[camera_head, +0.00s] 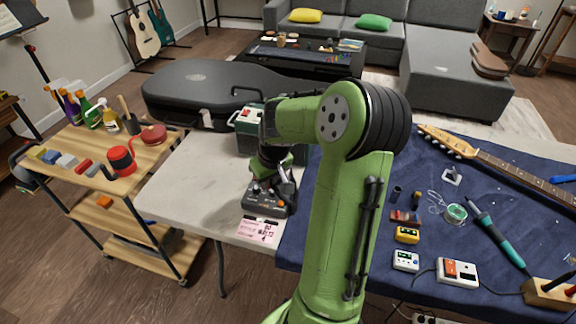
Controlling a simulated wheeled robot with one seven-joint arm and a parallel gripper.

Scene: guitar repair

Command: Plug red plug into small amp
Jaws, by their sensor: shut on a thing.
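My gripper (265,187) is at the end of my green arm, pointing down over the left part of the table. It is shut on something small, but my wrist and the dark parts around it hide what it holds. I cannot make out the red plug. Just below the gripper is a dark box with small knobs (279,205). Behind my wrist stands a green box with a pale top, a red detail and a dark handle (247,122), partly hidden by my arm. I cannot tell for sure which box is the small amp.
A pink note (258,230) lies at the table's front edge. A blue cloth (450,220) on the right carries pedals, a soldering iron (497,235) and a guitar neck (510,165). A black guitar case (190,90) is behind. A wooden cart (85,140) stands left.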

